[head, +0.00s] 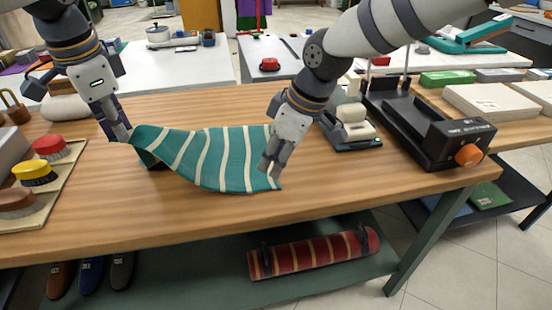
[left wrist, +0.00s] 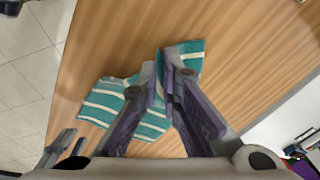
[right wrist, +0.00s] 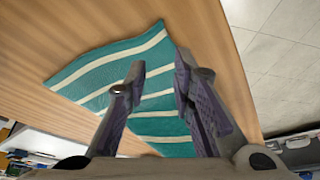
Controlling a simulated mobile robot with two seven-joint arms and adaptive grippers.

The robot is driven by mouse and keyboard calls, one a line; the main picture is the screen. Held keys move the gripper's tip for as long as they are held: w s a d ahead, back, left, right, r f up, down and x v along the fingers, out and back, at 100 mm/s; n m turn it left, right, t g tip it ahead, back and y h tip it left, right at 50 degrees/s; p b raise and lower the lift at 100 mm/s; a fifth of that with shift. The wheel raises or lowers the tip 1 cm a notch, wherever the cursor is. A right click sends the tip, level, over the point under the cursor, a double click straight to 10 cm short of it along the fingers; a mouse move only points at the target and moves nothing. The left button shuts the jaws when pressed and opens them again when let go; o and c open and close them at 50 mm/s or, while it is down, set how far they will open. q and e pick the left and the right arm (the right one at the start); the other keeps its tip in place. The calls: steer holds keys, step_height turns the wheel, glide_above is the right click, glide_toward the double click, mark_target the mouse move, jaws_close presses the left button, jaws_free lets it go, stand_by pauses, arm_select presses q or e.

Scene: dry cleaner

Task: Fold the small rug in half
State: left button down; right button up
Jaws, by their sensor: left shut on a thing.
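The small rug (head: 215,158), teal with cream stripes, lies on the wooden table (head: 330,195), unfolded, with its left end bunched and raised. My left gripper (head: 122,133) is shut on the rug's left end; in the left wrist view its fingertips (left wrist: 167,62) close on the rug (left wrist: 115,100). My right gripper (head: 268,168) is at the rug's right edge, near the front right corner. In the right wrist view its fingertips (right wrist: 160,72) are apart, with the rug (right wrist: 110,70) showing between and beyond them; nothing is seen gripped.
Brushes with red, yellow and brown tops (head: 35,173) stand on a tray at the left. A black device with an orange knob (head: 455,140) and a small stand (head: 352,128) are at the right. A rolled red striped rug (head: 312,253) lies on the shelf below.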

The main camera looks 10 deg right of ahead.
mark_target(271, 187)
steer(key=o, duration=0.4)
steer(key=shift+c, duration=0.2)
step_height(271, 187, up, 4)
steer(key=s+d, duration=0.2)
steer(key=d, duration=0.1)
steer(key=x, duration=0.9)
steer(key=shift+w+a+f, duration=0.1)
steer(key=shift+a+f, duration=0.1)
steer(key=shift+a, duration=0.05)
steer(key=shift+f, duration=0.1)
steer(key=shift+c, duration=0.6)
